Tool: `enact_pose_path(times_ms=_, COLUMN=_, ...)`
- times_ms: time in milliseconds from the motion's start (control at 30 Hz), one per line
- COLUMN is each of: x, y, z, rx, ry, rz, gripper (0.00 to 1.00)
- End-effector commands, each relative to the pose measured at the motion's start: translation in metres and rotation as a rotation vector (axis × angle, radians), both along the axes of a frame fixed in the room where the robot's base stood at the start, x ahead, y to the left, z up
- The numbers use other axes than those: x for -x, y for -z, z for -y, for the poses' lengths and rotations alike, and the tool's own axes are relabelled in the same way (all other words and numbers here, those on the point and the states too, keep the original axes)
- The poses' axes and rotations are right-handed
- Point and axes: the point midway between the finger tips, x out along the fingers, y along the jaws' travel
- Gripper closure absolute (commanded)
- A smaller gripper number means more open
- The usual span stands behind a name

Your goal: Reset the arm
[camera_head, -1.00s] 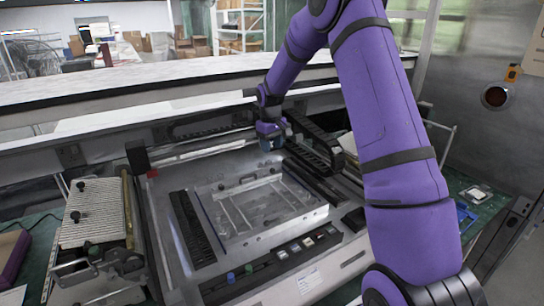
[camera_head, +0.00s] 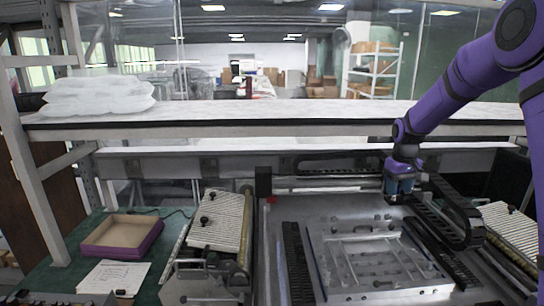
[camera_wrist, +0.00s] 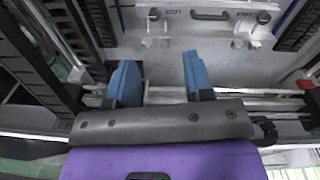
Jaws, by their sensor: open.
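My gripper (camera_head: 400,190) hangs at the end of my purple arm, above the back part of the metal machine bed. In the wrist view my gripper (camera_wrist: 160,84) shows two blue fingers spread well apart with nothing between them. The clear rectangular fixture plate (camera_head: 375,262) lies on the machine bed in front of and below my gripper. It also shows with its black handle at the top of the wrist view (camera_wrist: 208,32).
A white shelf (camera_head: 270,112) spans behind the machine, with plastic-wrapped packs (camera_head: 98,95) at its left. A ribbed plate device (camera_head: 218,222), a purple-edged box (camera_head: 122,236) and a paper (camera_head: 114,277) are on the green table at left. Black cable chains (camera_head: 455,212) flank the fixture.

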Motion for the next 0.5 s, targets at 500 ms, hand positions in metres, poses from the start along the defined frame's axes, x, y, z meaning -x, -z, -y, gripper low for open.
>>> enact_pose_path(times_ms=500, x=0.116, y=-0.131, z=-0.055, rx=0.024, ry=0.046, rz=0.142, gripper=0.53)
